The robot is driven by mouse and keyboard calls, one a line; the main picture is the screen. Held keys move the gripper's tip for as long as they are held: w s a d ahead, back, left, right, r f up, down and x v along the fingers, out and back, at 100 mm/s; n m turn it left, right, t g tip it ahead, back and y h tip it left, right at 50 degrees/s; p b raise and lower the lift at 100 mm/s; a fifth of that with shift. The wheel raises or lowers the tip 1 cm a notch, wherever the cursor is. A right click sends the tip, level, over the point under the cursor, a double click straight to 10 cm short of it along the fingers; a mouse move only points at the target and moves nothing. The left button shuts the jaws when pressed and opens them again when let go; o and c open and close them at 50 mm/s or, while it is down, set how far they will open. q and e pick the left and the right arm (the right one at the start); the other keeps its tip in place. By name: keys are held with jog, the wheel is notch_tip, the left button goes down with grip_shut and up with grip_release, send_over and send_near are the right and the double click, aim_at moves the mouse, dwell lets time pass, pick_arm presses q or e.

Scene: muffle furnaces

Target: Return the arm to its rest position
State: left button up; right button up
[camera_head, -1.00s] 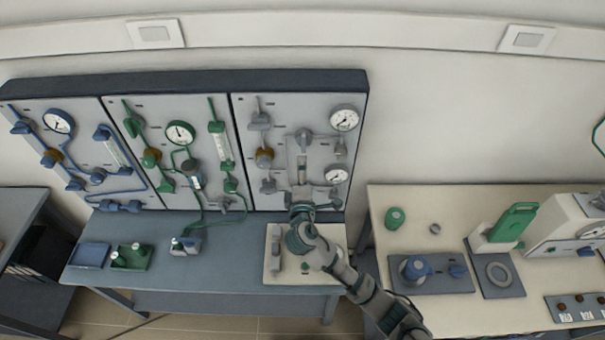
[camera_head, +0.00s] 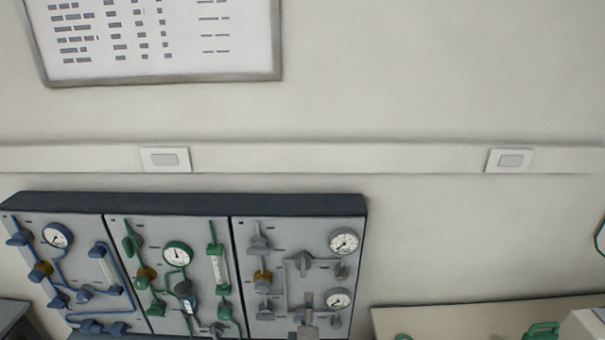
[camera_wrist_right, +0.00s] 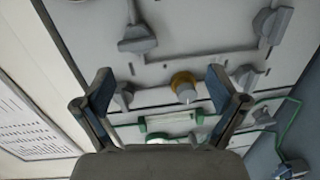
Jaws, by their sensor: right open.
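My right gripper (camera_wrist_right: 160,80) is open in the right wrist view, its two dark fingers spread apart with nothing between them. Beyond the fingers is the gas panel with grey valves (camera_wrist_right: 137,40) and a brass-coloured fitting (camera_wrist_right: 184,86). The fingers appear apart from the panel, though the distance is hard to judge. In the head view the grey panel section (camera_head: 300,262) has two gauges, and a grey part at the bottom edge below it may be my right arm; I cannot tell. My left gripper is not in view.
In the head view, blue-piped (camera_head: 77,262) and green-piped (camera_head: 178,290) panel sections stand left of the grey one. A pale bench edge (camera_head: 450,318) shows at lower right.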

jog(key=s+d+f+m+g, duration=0.4)
jog(key=s+d+f, duration=0.25)
jog(key=f, duration=0.25)
jog(key=s+d+f+m+g, duration=0.4)
jog(key=s+d+f+m, duration=0.1)
jog(key=s+f, duration=0.35)
jog(key=s+d+f+m+g, duration=0.3)
jog(key=s+d+f, duration=0.1)
jog(key=s, duration=0.6)
jog(key=s+d+f+m+g, duration=0.25)
jog(key=s+d+f, duration=0.2)
jog(key=s, duration=0.45)
notch_tip(320, 180, down, 27)
jog(key=s+g+b, duration=0.1)
jog(key=b, duration=0.2)
jog(key=s+d+f+g+b, duration=0.1)
jog(key=s+d+f+b, duration=0.1)
jog(key=s+f, duration=1.6)
notch_tip(320, 180, down, 2)
jog(key=shift+s+d+f+b, duration=0.2)
jog(key=shift+s+d+b, duration=0.2)
jog(key=shift+d, duration=0.25)
